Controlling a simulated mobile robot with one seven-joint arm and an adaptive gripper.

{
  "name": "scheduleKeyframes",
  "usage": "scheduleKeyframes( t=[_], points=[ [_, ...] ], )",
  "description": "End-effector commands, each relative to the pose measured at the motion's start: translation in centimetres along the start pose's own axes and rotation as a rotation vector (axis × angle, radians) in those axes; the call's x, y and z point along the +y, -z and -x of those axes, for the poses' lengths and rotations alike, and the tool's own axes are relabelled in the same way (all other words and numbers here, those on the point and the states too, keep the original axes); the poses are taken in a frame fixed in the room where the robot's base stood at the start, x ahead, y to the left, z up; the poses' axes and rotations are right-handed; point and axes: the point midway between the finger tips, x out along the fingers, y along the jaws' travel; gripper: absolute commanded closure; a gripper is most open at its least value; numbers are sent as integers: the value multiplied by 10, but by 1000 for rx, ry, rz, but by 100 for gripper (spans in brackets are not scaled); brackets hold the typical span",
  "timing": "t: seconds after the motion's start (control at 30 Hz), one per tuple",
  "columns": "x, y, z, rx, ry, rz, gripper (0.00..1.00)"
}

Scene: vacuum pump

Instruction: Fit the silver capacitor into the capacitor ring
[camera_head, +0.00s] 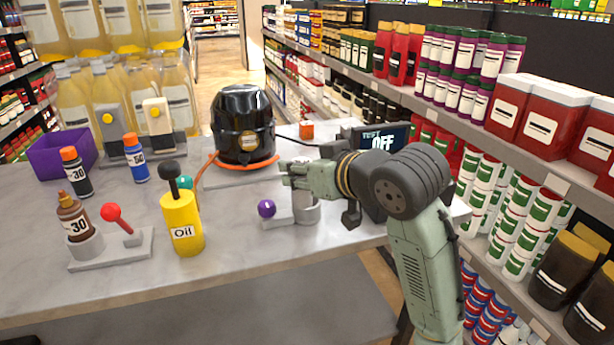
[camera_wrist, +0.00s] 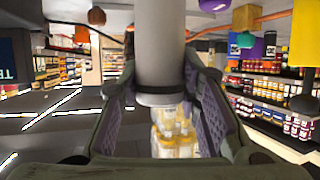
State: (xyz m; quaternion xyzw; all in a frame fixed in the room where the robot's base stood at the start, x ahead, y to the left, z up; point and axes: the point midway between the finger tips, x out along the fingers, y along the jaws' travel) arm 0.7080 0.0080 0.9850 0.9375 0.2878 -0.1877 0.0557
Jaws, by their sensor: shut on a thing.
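The silver capacitor (camera_wrist: 162,45) is a smooth grey cylinder in the wrist view, with a wider dark rim at one end. My gripper (camera_wrist: 165,95) has its fingers on both sides of it and is shut on it. In the head view my gripper (camera_head: 292,176) hides most of the capacitor. The capacitor ring (camera_head: 307,212) is a light grey round holder on a flat base, beside a lever with a purple ball (camera_head: 266,208). My gripper is directly above the ring in that view. I cannot tell how far the capacitor sits inside the ring.
A black vacuum pump (camera_head: 243,125) with an orange hose stands behind. A yellow oil can (camera_head: 181,222) and a red-ball lever (camera_head: 111,212) with a brown bottle (camera_head: 72,215) stand left. A screen (camera_head: 383,138) is behind my arm. The table's front middle is clear.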

Motion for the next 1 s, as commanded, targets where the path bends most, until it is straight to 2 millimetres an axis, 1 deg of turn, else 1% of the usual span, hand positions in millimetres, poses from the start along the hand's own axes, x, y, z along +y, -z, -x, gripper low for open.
scheduleKeyframes(
  t=[0.03,0.17,0.27,0.3,0.4,0.47,0.53,0.77,0.9,0.93,1.0],
  points=[
    [5,2,-3,0,0,-3,99],
    [12,3,-8,1,-1,-1,99],
    [23,5,-16,0,-1,-3,99],
    [22,-6,-18,-1,-1,-5,99],
    [21,-20,-24,1,-1,-4,99],
    [21,-25,-26,1,-1,-3,99],
    [20,-28,-27,2,-1,-1,99],
    [20,-28,-28,2,-1,0,99],
    [20,-33,-30,2,0,0,99],
    [20,-32,-29,1,0,0,68],
    [20,-32,-29,1,0,0,63]
  ],
)
